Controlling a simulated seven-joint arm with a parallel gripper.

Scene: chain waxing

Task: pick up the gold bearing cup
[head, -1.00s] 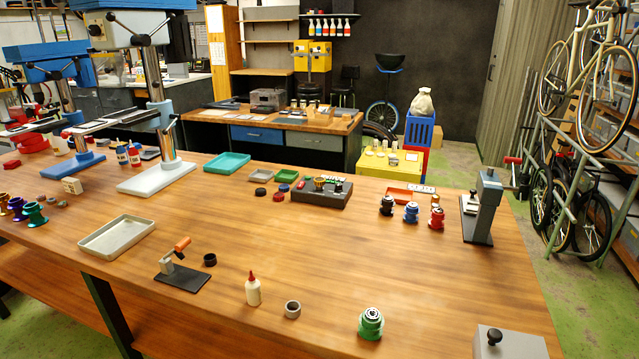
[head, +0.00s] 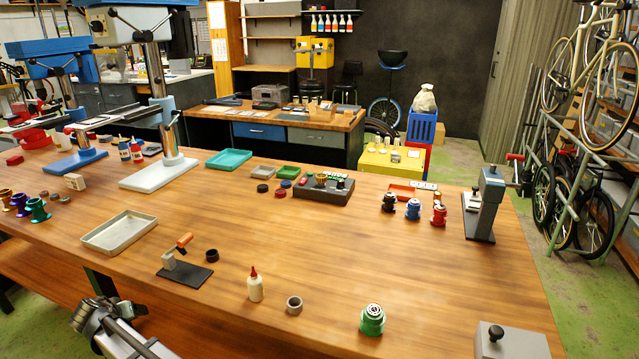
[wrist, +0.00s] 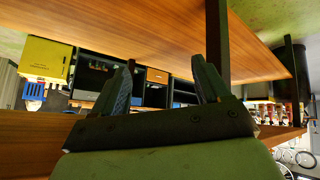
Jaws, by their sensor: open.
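A small gold-coloured cup (head: 321,180) sits in a dark block-like tray (head: 322,194) near the far middle of the bench; it is too small to tell its exact shape. I cannot tell for certain which is the gold bearing cup. My gripper (wrist: 164,82) is open in the wrist view, with nothing between its fingers. A grey and black part of my arm shows at the lower left of the head view, in front of the bench, well away from both gold parts.
A press (head: 485,205) stands right.

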